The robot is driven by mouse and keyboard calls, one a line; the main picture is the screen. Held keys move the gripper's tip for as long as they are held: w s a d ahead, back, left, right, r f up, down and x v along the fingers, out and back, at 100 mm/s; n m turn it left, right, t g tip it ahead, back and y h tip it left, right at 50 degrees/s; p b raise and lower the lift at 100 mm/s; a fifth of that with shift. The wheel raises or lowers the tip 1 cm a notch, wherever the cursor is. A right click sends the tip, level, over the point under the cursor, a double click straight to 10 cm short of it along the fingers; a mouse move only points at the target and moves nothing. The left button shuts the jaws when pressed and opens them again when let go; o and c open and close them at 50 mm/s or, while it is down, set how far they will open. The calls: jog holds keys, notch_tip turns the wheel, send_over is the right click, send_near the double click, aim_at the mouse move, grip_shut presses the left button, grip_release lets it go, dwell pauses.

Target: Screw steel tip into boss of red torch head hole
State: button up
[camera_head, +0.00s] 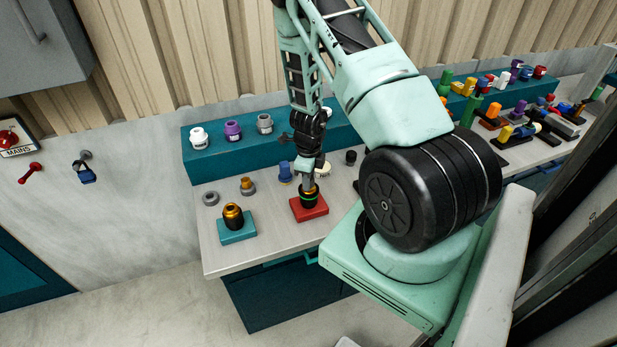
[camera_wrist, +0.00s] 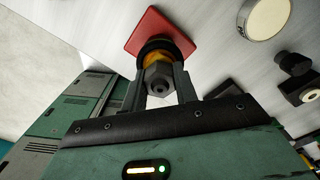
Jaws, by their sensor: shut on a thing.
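The red torch head (camera_head: 309,207) stands on the bench, a red square base with a dark and copper-coloured boss on top. My gripper (camera_head: 310,178) is directly above it, pointing down. In the wrist view my gripper (camera_wrist: 160,92) is shut on the steel tip (camera_wrist: 159,78), a grey hexagonal piece with a dark centre hole. The tip is in line with the copper boss (camera_wrist: 166,52) over the red base (camera_wrist: 150,28). The tip hides the boss's hole, so I cannot tell how far it is seated.
A teal-based torch head (camera_head: 236,228) stands to the left near the bench's front edge. Grey ring (camera_head: 210,198), a grey-and-gold piece (camera_head: 247,186) and a blue piece (camera_head: 285,172) stand behind. A teal shelf (camera_head: 215,158) carries white, purple and grey parts. A round pale disc (camera_wrist: 264,28) lies nearby.

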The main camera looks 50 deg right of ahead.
jog(key=shift+r+m+p, duration=0.1)
jog(key=shift+m+p, duration=0.7)
jog(key=shift+m, duration=0.9)
jog(key=shift+m+p, duration=0.3)
jog(key=shift+m, duration=0.6)
